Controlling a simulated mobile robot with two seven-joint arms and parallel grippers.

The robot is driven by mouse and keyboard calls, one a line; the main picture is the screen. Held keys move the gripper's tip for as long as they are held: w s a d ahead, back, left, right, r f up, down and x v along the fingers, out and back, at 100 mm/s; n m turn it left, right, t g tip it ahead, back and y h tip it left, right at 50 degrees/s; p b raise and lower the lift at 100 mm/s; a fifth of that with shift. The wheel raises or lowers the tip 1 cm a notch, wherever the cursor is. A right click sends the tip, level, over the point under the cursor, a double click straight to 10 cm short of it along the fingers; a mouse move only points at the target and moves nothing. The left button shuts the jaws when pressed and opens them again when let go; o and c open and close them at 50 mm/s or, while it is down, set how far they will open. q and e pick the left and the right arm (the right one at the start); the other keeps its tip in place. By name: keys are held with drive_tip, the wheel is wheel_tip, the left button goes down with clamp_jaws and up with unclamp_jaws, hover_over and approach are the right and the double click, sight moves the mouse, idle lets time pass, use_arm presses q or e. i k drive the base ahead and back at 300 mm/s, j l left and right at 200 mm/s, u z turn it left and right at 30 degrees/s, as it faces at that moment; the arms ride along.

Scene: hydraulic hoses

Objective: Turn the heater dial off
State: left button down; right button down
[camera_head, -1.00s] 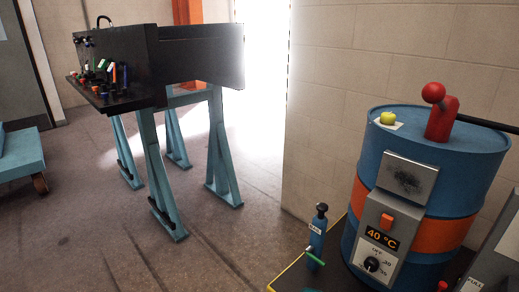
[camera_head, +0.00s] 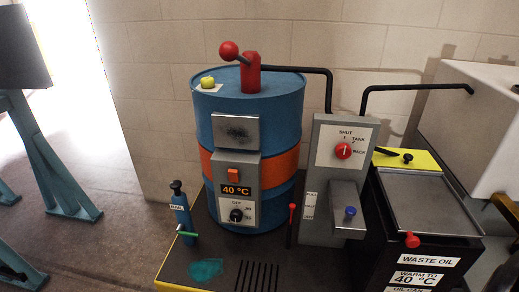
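The heater dial (camera_head: 236,215) is a black round knob on a white plate low on the grey control panel (camera_head: 247,166) of a blue drum (camera_head: 277,107) with an orange band. "OFF" is printed above the knob and other marks stand to its right. The knob's exact pointing is too small to tell. Above it are a display (camera_head: 236,190) reading 40 °C and an orange switch (camera_head: 234,174). Neither of my grippers is in view.
A grey valve box (camera_head: 325,215) with a red knob (camera_head: 343,151) stands right of the drum. A waste oil tank (camera_head: 430,206) is further right. A blue bottle (camera_head: 181,211) and a green spill (camera_head: 205,270) are on the dark platform. Open floor lies left.

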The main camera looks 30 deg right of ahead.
sight(236, 216)
drive_tip(key=z, duration=0.9)
